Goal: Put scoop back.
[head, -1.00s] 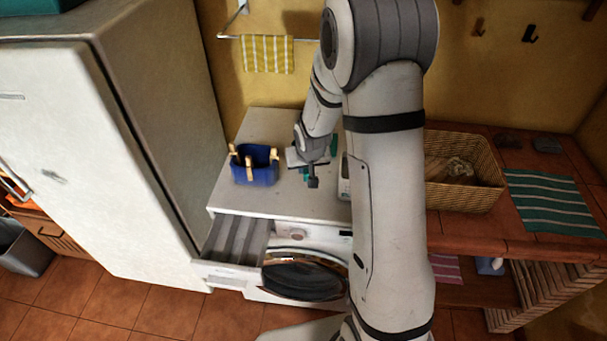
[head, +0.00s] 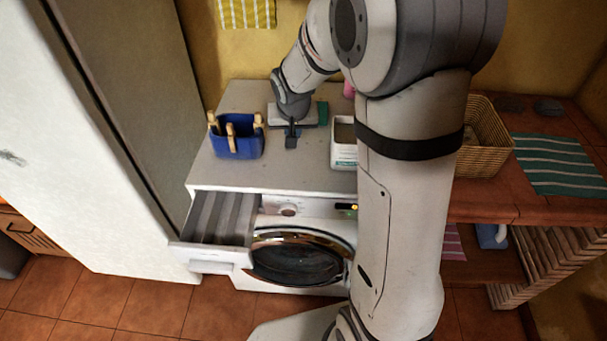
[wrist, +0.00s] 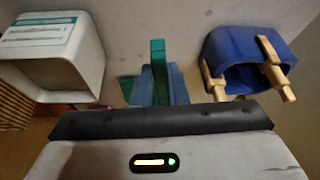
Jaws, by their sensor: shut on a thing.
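My gripper (head: 292,138) is over the white top of the washing machine (head: 226,172). In the wrist view, its blue-grey fingers (wrist: 160,84) are shut on a narrow green piece, which I take to be the scoop (wrist: 157,50). Most of the scoop is hidden by the fingers and wrist. A white open-topped box (head: 343,155) stands right of the gripper, partly behind my arm in the head view. In the wrist view the box (wrist: 88,60) is at left, with a teal-marked label. The scoop is outside the box.
A blue basket with clothespins (head: 236,148) stands left of the gripper. The detergent drawer (head: 212,250) is pulled out at the front left. A wicker basket (head: 490,150) and a striped green cloth (head: 560,165) are on the brick counter at right.

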